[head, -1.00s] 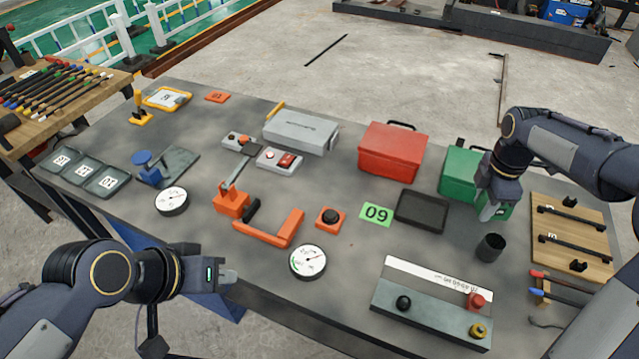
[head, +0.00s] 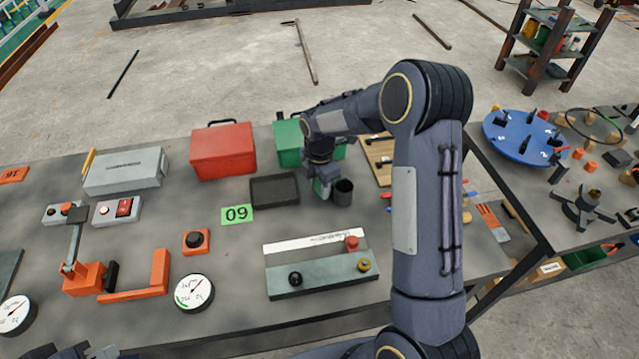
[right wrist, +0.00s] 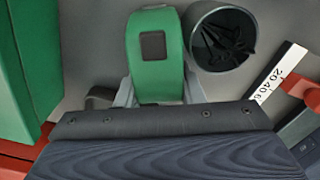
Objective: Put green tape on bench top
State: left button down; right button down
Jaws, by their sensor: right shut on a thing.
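The green tape (right wrist: 155,55), a rounded green case with a dark square on it, is between the fingers of my right gripper (right wrist: 158,92) in the right wrist view. The gripper is shut on it. In the head view my right gripper (head: 321,188) points down at the bench top (head: 225,265), just left of a dark cup. Only a little green shows there, and I cannot tell whether the tape touches the bench. My left gripper (head: 98,352) is partly cut off at the bottom left edge, and its jaws are unclear.
The dark cup (head: 343,192) holds screws and stands close beside the tape. A green box (head: 288,145) and a red box (head: 223,152) stand behind. A black tray (head: 274,190) and a green 09 card (head: 237,213) lie to the left. A metal plate with knobs (head: 320,277) is in front.

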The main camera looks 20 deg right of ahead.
jog(key=shift+f, duration=0.1)
jog(key=shift+f, duration=0.1)
jog(key=c, duration=1.4)
grip_release()
jog(key=shift+f, duration=0.15)
jog(key=o, duration=0.4)
jog(key=shift+o, duration=0.2)
